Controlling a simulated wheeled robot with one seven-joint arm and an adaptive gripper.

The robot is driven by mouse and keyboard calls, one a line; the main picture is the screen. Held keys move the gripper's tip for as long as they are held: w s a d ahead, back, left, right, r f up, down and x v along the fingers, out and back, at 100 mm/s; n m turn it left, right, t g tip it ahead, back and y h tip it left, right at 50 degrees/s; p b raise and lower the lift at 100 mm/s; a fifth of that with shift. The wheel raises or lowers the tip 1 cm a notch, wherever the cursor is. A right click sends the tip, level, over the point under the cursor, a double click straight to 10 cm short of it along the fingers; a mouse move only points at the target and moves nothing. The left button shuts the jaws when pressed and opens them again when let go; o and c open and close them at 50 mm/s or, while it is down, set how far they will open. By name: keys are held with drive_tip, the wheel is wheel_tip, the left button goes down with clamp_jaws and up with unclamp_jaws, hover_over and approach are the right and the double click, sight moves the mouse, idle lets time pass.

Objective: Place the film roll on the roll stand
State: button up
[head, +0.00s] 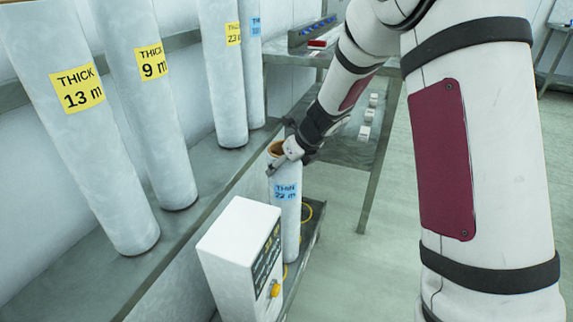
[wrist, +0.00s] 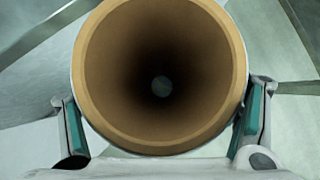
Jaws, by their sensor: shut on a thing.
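A white film roll (head: 287,218) with a blue label reading "THIN 22 m" stands upright in the head view, behind a white box. My gripper (head: 284,155) is shut on its upper end. In the wrist view the brown core of the film roll (wrist: 218,112) faces the camera, with my gripper's fingers (wrist: 160,125) on either side of it. Below the roll is a low grey shelf or stand (head: 309,243) with a yellow ring at it.
Several other white rolls, such as the "THICK 13 m" roll (head: 85,130) and "THICK 9 m" roll (head: 150,95), stand on a grey shelf (head: 85,285) at left. A white control box (head: 235,250) stands in front. A table (head: 350,150) with small white blocks is behind. Floor at right is clear.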

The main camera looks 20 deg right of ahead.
drive_tip(key=o, duration=1.9)
drive_tip(key=shift+s+r, duration=0.1)
drive_tip(key=shift+r, duration=0.2)
drive_tip(key=p+v, duration=0.5)
drive_tip(key=v, duration=0.6)
drive_tip(key=shift+s+d+r, duration=0.15)
drive_tip(key=shift+r, duration=0.1)
